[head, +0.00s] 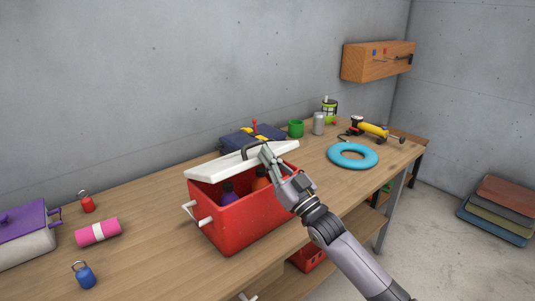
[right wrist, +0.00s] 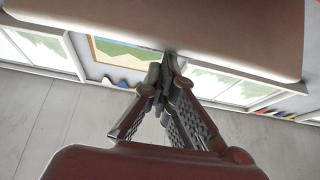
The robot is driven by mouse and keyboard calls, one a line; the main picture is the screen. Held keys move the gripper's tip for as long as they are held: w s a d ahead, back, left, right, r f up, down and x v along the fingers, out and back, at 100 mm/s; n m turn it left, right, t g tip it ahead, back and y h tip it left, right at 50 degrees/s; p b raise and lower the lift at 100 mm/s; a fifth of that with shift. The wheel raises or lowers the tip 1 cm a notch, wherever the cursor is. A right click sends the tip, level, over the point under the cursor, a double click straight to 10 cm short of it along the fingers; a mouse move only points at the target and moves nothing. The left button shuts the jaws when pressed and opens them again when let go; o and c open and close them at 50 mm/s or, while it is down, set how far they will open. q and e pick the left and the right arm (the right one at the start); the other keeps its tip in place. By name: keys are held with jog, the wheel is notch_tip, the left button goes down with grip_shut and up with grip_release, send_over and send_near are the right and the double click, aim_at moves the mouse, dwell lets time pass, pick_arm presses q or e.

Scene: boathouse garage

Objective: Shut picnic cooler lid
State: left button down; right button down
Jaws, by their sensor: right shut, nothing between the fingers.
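The picnic cooler (head: 245,217) is a red box on the wooden workbench. Its white lid (head: 215,167) is partly open, tilted above the box with a gap along the front. A dark handle (head: 247,146) stands on the lid. Two bottles, one purple (head: 229,193) and one orange (head: 260,180), show inside. My right gripper (head: 266,154) is shut and empty at the lid's right part; I cannot tell whether it touches. In the right wrist view its closed fingers (right wrist: 166,68) lie between a pale surface above and a dark red one below. My left gripper is out of view.
A dark blue toolbox (head: 250,137) stands close behind the cooler. A blue ring (head: 352,155), green mug (head: 296,128) and yellow power tool (head: 370,129) are to the right. A pink roll (head: 97,232) and purple-lidded pot (head: 25,235) are left.

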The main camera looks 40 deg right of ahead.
jog(key=f, duration=0.1)
jog(key=s+f+b, duration=0.1)
jog(key=f, duration=0.2)
jog(key=shift+s+d+f+b, duration=0.1)
jog(key=shift+s+f+b, duration=0.15)
jog(key=shift+f+b, duration=0.1)
jog(key=shift+r, duration=0.1)
dwell(0.4)
